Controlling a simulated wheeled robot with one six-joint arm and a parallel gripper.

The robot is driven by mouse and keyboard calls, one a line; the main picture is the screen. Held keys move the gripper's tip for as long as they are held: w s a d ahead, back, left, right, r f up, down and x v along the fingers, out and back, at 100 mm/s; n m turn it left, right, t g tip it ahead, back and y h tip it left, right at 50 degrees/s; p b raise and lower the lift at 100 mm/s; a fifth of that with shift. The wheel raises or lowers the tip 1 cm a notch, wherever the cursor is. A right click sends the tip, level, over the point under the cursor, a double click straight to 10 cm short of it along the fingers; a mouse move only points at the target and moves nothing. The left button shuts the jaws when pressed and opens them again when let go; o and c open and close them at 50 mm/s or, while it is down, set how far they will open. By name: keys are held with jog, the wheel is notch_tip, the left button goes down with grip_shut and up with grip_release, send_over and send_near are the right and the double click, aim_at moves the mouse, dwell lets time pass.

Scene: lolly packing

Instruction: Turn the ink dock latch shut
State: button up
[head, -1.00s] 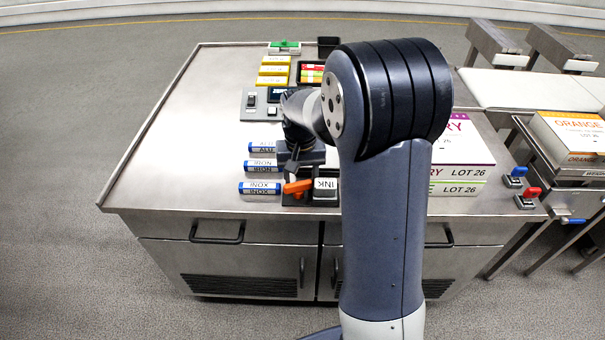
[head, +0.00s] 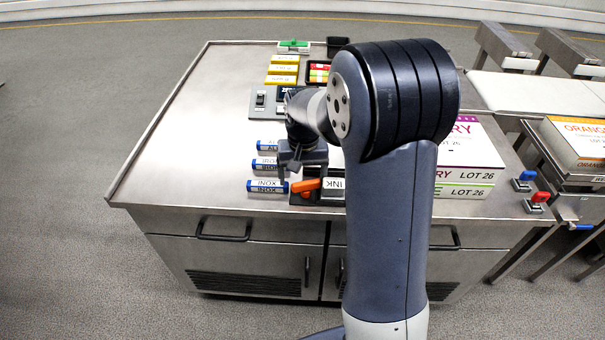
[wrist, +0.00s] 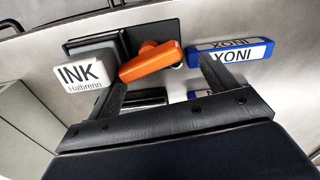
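The ink dock (wrist: 112,45) is a dark block holding a white cartridge labelled INK Halbrenn (wrist: 85,76). Its orange latch handle (wrist: 152,62) lies slantwise beside the cartridge. In the head view the latch (head: 307,186) sits near the bench's front edge, left of the partly hidden INK cartridge (head: 333,188). My gripper (wrist: 163,72) is open, with the latch handle between its fingers as seen in the wrist view. Contact cannot be told. In the head view my gripper (head: 297,172) is just behind the latch.
My arm hides part of the bench. White cartons (head: 468,175) stand at the right, and a switch panel (head: 260,101) lies farther back. The bench's left side (head: 180,140) is clear.

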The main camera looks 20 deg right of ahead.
aim_at(307, 181)
jog(key=shift+s+d+f+g, duration=0.15)
jog(key=shift+s, duration=0.25)
jog(key=shift+s+d+f+g, duration=0.1)
jog(key=shift+s+f+g, duration=0.05)
jog(key=shift+s, duration=0.2)
jog(key=shift+r, duration=0.1)
jog(key=shift+w+r+p, duration=0.2)
jog(key=shift+r+p, duration=0.4)
jog(key=shift+p, duration=0.05)
notch_tip(307, 181, up, 6)
jog(key=p, duration=0.4)
jog(key=shift+s+d+r, duration=0.1)
jog(key=shift+w+r+p, duration=0.4)
jog(key=shift+r, duration=0.15)
jog(key=shift+w+a, duration=0.1)
jog(key=shift+a, duration=0.1)
